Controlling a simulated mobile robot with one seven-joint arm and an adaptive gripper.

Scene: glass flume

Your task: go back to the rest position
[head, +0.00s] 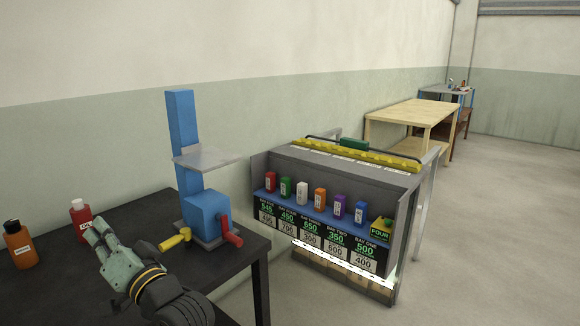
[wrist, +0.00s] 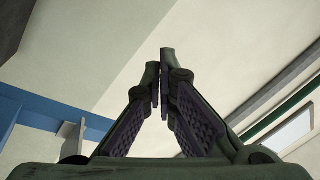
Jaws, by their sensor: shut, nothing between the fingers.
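My gripper (head: 93,232) is at the lower left of the head view, above the black table and in front of a red bottle. In the wrist view my gripper (wrist: 160,75) points up toward the pale wall and ceiling. Its two fingers meet at the tips with nothing between them.
A red bottle (head: 81,217) and an orange bottle (head: 19,245) stand on the black table (head: 130,222). A blue press (head: 205,215) with red and yellow handles stands right of my gripper. A grey rack (head: 345,176) with coloured boxes is further right. Floor (head: 490,230) is clear at right.

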